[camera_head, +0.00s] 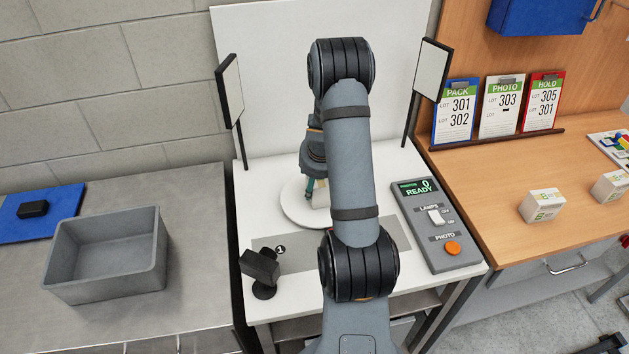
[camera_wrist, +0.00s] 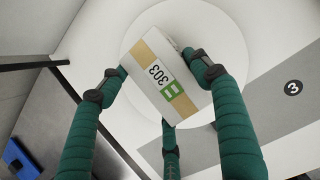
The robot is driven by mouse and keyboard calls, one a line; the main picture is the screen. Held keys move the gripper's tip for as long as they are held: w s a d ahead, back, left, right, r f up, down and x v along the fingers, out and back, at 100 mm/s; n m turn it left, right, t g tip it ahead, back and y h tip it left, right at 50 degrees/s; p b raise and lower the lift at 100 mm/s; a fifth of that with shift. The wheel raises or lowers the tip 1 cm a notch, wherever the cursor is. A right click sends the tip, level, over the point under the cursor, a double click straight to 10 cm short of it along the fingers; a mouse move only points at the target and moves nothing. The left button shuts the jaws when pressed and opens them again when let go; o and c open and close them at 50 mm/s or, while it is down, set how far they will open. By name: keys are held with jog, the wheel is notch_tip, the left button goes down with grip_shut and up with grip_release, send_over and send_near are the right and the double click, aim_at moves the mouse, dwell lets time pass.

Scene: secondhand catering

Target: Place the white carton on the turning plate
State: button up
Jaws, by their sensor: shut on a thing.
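The white carton (camera_wrist: 160,82) has tan bands, a green mark and the number 303. My gripper (camera_wrist: 158,88) is shut on it, with teal fingers around its sides in the wrist view. The round white turning plate (camera_wrist: 228,52) lies beneath the carton in that view. In the head view, the turning plate (camera_head: 293,212) is partly covered by my arm, and only a bit of the carton (camera_head: 321,197) shows beside a finger. I cannot tell whether the carton touches the plate.
A small black camera (camera_head: 262,268) stands at the photo table's front left, and a control box (camera_head: 432,228) reading READY is at right. Lamp panels flank the plate. A grey bin (camera_head: 108,255) is on the left bench; two white cartons (camera_head: 541,205) (camera_head: 611,187) sit on the wooden bench.

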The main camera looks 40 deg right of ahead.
jog(key=o, duration=1.9)
jog(key=shift+f, duration=0.1)
jog(key=p+v, duration=0.7)
jog(key=v, duration=0.4)
jog(key=shift+w+d, duration=0.1)
jog(key=shift+p+v, duration=0.5)
jog(key=shift+v, duration=0.25)
jog(key=shift+f, duration=0.1)
